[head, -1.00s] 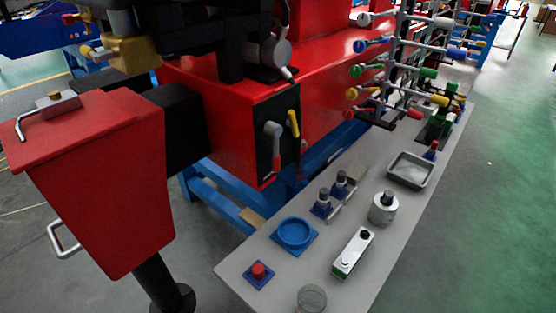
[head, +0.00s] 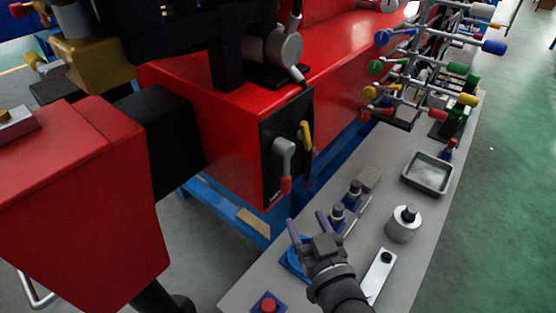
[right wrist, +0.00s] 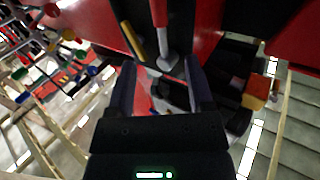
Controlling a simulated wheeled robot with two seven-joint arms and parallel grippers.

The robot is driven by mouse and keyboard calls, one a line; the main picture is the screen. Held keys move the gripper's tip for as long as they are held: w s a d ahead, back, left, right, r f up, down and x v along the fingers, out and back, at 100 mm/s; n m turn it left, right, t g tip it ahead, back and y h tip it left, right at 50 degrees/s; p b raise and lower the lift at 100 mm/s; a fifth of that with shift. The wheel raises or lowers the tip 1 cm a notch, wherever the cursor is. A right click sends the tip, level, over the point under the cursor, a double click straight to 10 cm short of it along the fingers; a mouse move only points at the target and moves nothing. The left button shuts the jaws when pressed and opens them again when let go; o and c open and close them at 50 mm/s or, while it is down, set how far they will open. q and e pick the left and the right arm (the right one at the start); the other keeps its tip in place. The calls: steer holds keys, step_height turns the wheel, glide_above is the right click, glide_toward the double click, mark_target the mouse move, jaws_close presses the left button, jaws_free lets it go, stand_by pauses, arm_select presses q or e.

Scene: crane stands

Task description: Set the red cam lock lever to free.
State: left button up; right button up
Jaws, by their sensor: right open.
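A grey lever with a red grip (head: 286,184) is on the black panel (head: 268,150) at the end of the red machine. It points down in the head view. It also shows in the right wrist view (right wrist: 158,14), ahead of the fingers and near the line between them. A yellow lever (head: 305,136) is beside it on the right. My right gripper (head: 306,221) is open and empty, below the red grip and apart from it. In the right wrist view its two dark fingers (right wrist: 160,78) stand wide apart. My left gripper is not in view.
A rack with coloured knobs (head: 425,70) stands at the back right. A large red housing (head: 80,205) is at left.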

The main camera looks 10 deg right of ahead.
mark_target(288, 182)
steer(key=w, duration=0.3)
steer(key=w+b, duration=0.1)
steer(key=w, duration=0.2)
steer(key=w+b, duration=0.1)
steer(key=w, duration=0.2)
steer(key=shift+a, duration=0.4)
steer(key=shift+w+r, duration=0.1)
steer(key=shift+w, duration=0.35)
steer(key=c, duration=0.6)
jaws_close()
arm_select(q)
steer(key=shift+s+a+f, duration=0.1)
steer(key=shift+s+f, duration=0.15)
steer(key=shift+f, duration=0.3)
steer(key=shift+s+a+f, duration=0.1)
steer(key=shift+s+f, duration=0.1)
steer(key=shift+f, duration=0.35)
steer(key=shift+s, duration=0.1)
